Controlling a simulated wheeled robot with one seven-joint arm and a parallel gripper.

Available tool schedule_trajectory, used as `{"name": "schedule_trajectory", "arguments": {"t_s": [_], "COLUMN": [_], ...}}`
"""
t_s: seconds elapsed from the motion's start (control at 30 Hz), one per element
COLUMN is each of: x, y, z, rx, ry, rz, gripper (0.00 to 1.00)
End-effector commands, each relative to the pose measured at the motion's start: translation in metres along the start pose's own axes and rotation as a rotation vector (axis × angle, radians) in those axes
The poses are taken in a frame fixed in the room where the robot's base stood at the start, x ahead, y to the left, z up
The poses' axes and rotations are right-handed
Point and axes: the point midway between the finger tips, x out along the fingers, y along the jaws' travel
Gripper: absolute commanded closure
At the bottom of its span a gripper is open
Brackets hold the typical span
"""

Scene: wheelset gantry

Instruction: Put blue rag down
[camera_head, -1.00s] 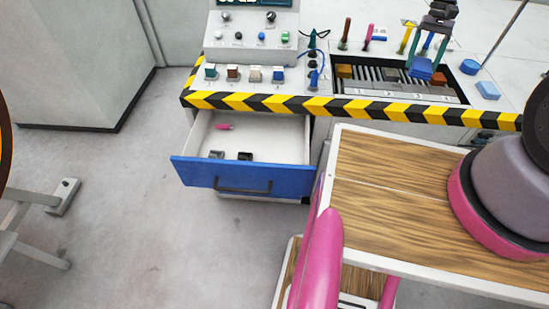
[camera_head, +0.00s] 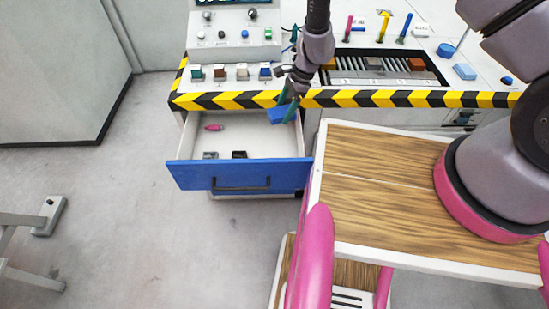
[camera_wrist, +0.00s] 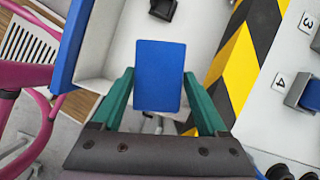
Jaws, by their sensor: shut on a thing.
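The blue rag (camera_head: 280,114) is a flat blue block between the green fingers of my gripper (camera_head: 288,106). My gripper is shut on it and holds it above the right end of the open drawer (camera_head: 270,140), near the striped bench edge. In the wrist view the blue rag (camera_wrist: 158,75) fills the space between the fingertips (camera_wrist: 158,92), with the drawer's white inside beyond it. Another blue block (camera_head: 464,71) lies on the bench top at the right; I cannot tell whether it is also a rag.
The drawer, with a blue front (camera_head: 240,176), holds a pink item (camera_head: 213,128) and two small dark items (camera_head: 239,155); its middle is clear. A wooden-topped cart (camera_head: 390,180) stands to the right. The bench has a control panel (camera_head: 235,45) and a slotted tray (camera_head: 385,68).

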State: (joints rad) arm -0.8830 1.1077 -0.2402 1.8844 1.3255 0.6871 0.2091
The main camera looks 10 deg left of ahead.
Motion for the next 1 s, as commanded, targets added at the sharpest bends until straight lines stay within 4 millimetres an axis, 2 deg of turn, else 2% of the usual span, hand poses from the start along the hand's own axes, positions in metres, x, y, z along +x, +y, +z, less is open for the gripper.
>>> {"name": "schedule_trajectory", "arguments": {"t_s": [0.03,0.2,0.3,0.47,0.7,1.0], "x": [0.018,0.059,0.074,0.088,0.127,0.152], "y": [0.007,0.02,0.026,0.032,0.033,0.032], "z": [0.003,0.004,0.003,0.0,-0.016,-0.026], "rx": [0.044,0.167,0.214,0.255,0.261,0.26], "ry": [0.001,0.002,0.001,0.0,-0.002,-0.002], "rz": [-0.011,-0.064,-0.086,-0.105,-0.108,-0.108], "gripper": [0.84,0.84,0.84,0.84,0.84,0.84]}}
